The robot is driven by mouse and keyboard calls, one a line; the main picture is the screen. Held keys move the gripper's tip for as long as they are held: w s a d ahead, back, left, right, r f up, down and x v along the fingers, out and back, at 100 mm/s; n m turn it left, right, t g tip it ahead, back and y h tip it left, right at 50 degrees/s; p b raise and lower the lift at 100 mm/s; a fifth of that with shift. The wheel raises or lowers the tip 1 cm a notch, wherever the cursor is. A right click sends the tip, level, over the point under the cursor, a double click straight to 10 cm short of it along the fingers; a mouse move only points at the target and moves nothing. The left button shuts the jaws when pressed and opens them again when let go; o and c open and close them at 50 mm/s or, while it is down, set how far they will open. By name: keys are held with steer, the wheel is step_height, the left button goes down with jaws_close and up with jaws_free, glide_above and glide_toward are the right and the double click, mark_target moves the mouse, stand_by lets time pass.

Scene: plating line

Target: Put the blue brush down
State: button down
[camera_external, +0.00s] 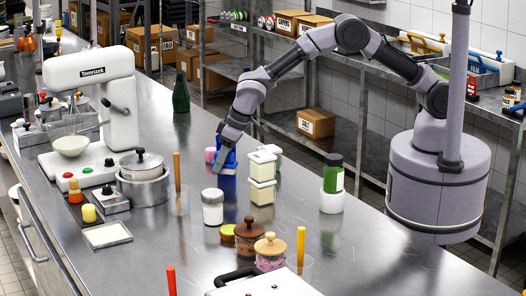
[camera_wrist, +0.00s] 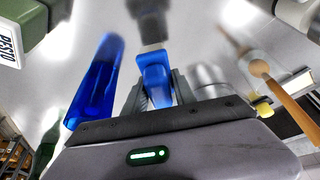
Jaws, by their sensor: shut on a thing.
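The blue brush (camera_wrist: 155,75) is between the two fingers of my gripper (camera_wrist: 161,92) in the wrist view. The fingers are shut on its blue part, and a grey part extends beyond it, blurred. A separate blue cylinder (camera_wrist: 95,88) stands just left of the fingers, apart from the brush. In the external view my gripper (camera_external: 224,148) points down low over the steel counter, with blue (camera_external: 229,161) showing at its tip. I cannot tell there how much of that is the brush, or whether the brush touches the counter.
A pink item (camera_external: 210,154) stands close left of my gripper. A dark green bottle (camera_external: 181,93) is behind. The steel counter (camera_external: 190,140) has clear room left of the gripper.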

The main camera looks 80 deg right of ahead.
mark_target(222, 187)
step_height(222, 187, down, 5)
steer(key=shift+r+b, duration=0.15)
steer(key=shift+b, duration=0.35)
steer(key=shift+r, duration=0.15)
steer(key=c, duration=1)
jaws_free()
